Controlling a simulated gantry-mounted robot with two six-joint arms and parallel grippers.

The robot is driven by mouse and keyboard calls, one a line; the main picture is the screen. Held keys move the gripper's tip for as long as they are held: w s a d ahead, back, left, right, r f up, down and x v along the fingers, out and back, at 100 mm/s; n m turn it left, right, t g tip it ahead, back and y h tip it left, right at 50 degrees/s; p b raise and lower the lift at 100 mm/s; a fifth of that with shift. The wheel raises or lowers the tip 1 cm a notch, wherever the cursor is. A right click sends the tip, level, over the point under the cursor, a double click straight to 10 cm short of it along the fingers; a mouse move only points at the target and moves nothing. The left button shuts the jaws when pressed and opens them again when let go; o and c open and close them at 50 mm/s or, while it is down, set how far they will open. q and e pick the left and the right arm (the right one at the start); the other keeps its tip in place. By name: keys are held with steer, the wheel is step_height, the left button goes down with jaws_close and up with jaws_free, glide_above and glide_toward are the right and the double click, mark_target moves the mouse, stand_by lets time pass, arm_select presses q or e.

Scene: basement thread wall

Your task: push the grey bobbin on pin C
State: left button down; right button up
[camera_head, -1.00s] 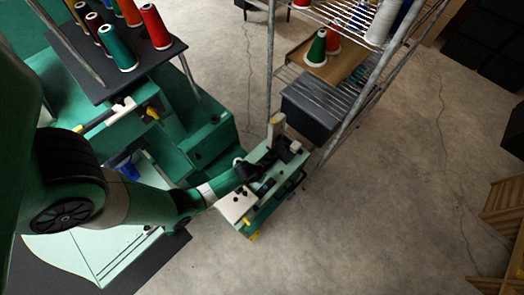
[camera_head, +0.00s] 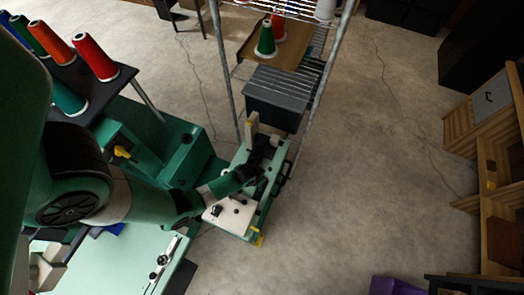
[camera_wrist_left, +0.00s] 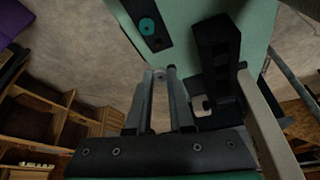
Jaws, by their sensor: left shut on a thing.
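My left gripper (camera_wrist_left: 160,76) is shut in the left wrist view, its two grey fingers close together. A small grey thing, which I take for the grey bobbin (camera_wrist_left: 159,72), shows between the fingertips, mostly hidden. Beyond them, a dark plate (camera_wrist_left: 150,30) on a pale green surface bears a teal round piece (camera_wrist_left: 147,26) and a small dark round spot. I cannot tell which pin is C; no letter is legible. In the head view my left gripper (camera_head: 250,172) is small and dark against the green machine unit (camera_head: 262,205). My right gripper is not in view.
A black upright block (camera_wrist_left: 215,60) stands close to the right of the fingers in the wrist view. In the head view a wire rack (camera_head: 228,85) with a grey bin (camera_head: 282,97) stands behind the unit. Wooden shelves (camera_head: 460,135) are at right, with clear floor between.

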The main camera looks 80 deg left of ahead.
arm_select(q)
steer(key=shift+f+b, duration=2.15)
steer(key=shift+f, duration=0.3)
steer(key=shift+f, duration=0.1)
steer(key=shift+f, duration=0.1)
steer(key=c, duration=0.7)
jaws_free()
steer(key=p+v, duration=0.7)
steer(key=v, duration=0.4)
steer(key=shift+s+r+p, duration=0.15)
steer(key=shift+r+p, duration=0.15)
